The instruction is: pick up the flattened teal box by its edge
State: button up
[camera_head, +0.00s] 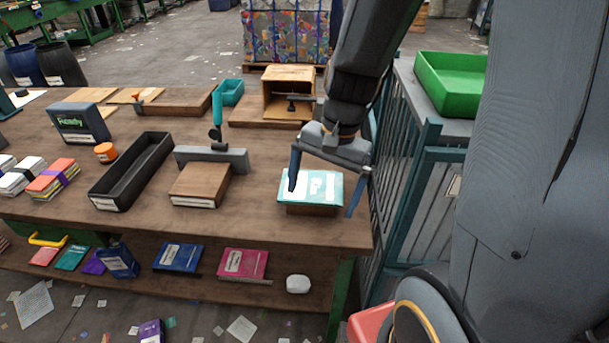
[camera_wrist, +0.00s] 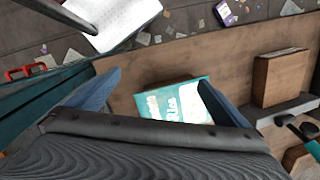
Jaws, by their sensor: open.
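The flattened teal box (camera_head: 322,187) has white print on its top and lies flat near the right front of the wooden table. It seems to rest on a brown block (camera_head: 312,209) under it. In the wrist view the teal box (camera_wrist: 172,103) shows between the fingers, its lower part hidden by my gripper body. My gripper (camera_head: 322,200) is open above the box and holds nothing. One finger is over the box's left part and the other is beyond its right edge. I cannot tell if either finger touches it.
A brown book-like block (camera_head: 200,184) and a grey bar (camera_head: 236,161) stand left of the box. A black tray (camera_head: 133,170) is farther left. A wooden open box (camera_head: 288,92) stands behind. A fence (camera_head: 408,170) and a green tray (camera_head: 452,82) are to the right.

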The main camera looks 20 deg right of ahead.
aim_at(303, 184)
jog(key=w+r+m+p, duration=0.1)
jog(key=w+m+p, duration=0.1)
jog(key=m, duration=0.2)
jog(key=w+d+r+m+t+y+p, duration=0.1)
jog(key=w+m+p, duration=0.1)
jog(key=w+m, duration=0.1)
jog(key=w+d+r+m+y+p, duration=0.1)
jog(key=w+m+p, duration=0.1)
jog(key=m, duration=0.3)
jog(key=shift+w+d+r+m, duration=0.1)
jog(key=shift+w+r+m, duration=0.1)
jog(key=shift+w+m, duration=0.15)
jog(key=shift+w+d+m, duration=0.15)
jog(key=shift+w+m, duration=0.15)
jog(key=shift+m, duration=0.15)
jog(key=shift+w+f+t, duration=0.15)
jog(key=shift+f+t, duration=0.1)
jog(key=shift+t, duration=0.05)
jog(key=shift+p+x, duration=0.85)
jog(key=shift+x, duration=2.9)
jog(key=shift+c, duration=0.4)
jog(key=c, duration=0.6)
